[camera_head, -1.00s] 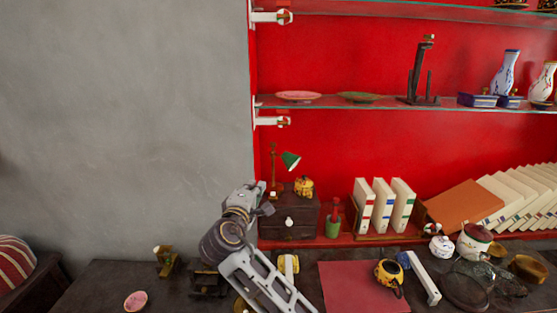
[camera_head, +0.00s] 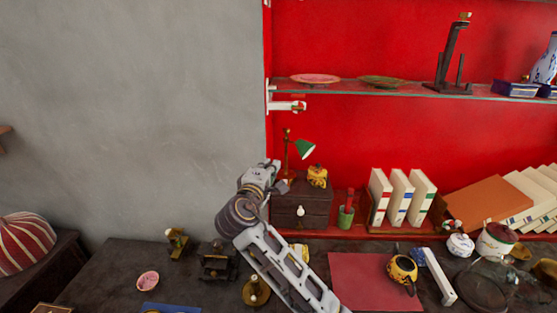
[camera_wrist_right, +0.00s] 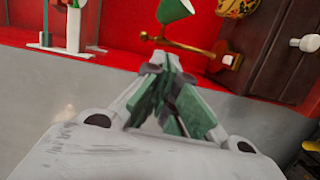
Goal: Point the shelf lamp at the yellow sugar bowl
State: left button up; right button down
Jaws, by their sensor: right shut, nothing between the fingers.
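The shelf lamp has a brass stem (camera_head: 286,152) and a green shade (camera_head: 305,149); it stands at the left end of the red shelf. Its shade slants down and right, above and left of the yellow sugar bowl (camera_head: 317,177), which sits on a dark small chest (camera_head: 317,205). My right gripper (camera_head: 282,184) is shut and empty close to the lamp's lower stem, hiding its base in the head view. In the right wrist view the shut fingertips (camera_wrist_right: 170,68) are near the brass rod (camera_wrist_right: 190,46), below the shade (camera_wrist_right: 175,9); I cannot tell whether they touch. My left gripper is not in view.
A glass shelf (camera_head: 400,88) with plates runs above. Right of the chest are a green cup (camera_head: 345,216) and upright books (camera_head: 400,198). Grey wall (camera_head: 130,120) fills the left side.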

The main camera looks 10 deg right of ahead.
jog(key=p, duration=0.2)
send_near(297, 147)
jog(key=w+a, duration=0.3)
jog(key=w, duration=0.2)
jog(key=shift+w+d+f+p, duration=0.1)
jog(key=shift+w+d+p, duration=0.15)
jog(key=shift+d, duration=0.4)
jog(key=shift+w+d+r+p, duration=0.15)
jog(key=shift+w+d, duration=0.1)
jog(key=shift+d, duration=0.4)
jog(key=shift+w+d+f+p, duration=0.15)
jog(key=shift+w+d+p, duration=0.1)
jog(key=shift+d, duration=0.4)
jog(key=shift+w+d, duration=0.1)
jog(key=shift+d, duration=1.1)
jog(key=shift+a, duration=0.1)
